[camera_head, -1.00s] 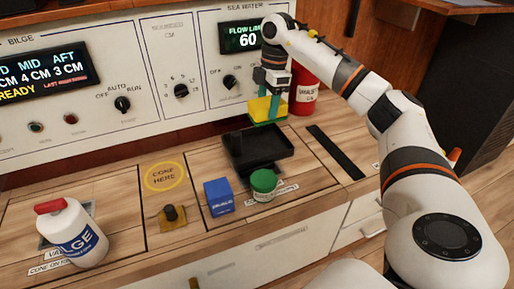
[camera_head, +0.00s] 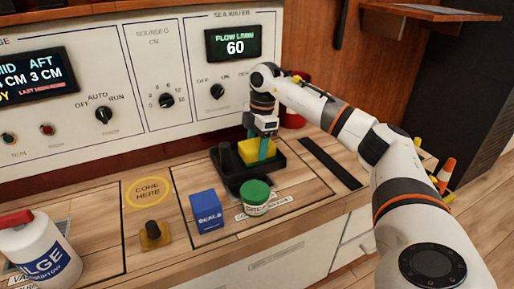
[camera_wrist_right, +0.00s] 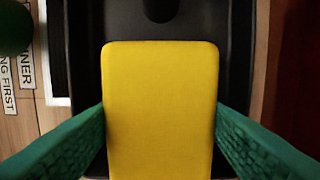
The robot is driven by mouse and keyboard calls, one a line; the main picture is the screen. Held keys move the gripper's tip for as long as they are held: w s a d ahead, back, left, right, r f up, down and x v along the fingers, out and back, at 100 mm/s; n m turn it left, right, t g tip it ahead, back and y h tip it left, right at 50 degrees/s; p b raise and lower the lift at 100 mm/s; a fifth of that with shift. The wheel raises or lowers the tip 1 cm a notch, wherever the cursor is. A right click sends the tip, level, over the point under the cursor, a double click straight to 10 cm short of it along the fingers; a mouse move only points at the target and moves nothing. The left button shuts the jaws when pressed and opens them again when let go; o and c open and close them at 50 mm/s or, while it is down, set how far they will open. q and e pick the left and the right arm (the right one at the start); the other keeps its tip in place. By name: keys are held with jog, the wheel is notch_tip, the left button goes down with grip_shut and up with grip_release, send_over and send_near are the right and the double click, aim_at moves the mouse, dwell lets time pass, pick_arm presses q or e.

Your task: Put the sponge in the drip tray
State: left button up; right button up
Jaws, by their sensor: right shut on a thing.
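The yellow sponge (camera_head: 250,146) is in my right gripper (camera_head: 258,153), whose green fingers are shut on its two sides. The right wrist view shows the sponge (camera_wrist_right: 160,110) between the fingers, with the black drip tray (camera_wrist_right: 82,30) under and around it. In the head view the sponge is low at the back right of the drip tray (camera_head: 243,183), within its outline. I cannot tell whether it touches the tray's floor. A dark upright cylinder (camera_head: 224,155) stands in the tray left of the sponge. My left gripper is out of view.
A green-lidded jar (camera_head: 256,195) stands close in front of the tray, and a blue box (camera_head: 208,210) to its left. A red canister (camera_head: 293,117) is partly hidden behind my right arm. A white bottle (camera_head: 38,250) stands at the lower left.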

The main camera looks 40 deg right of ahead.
jog(key=o, duration=0.9)
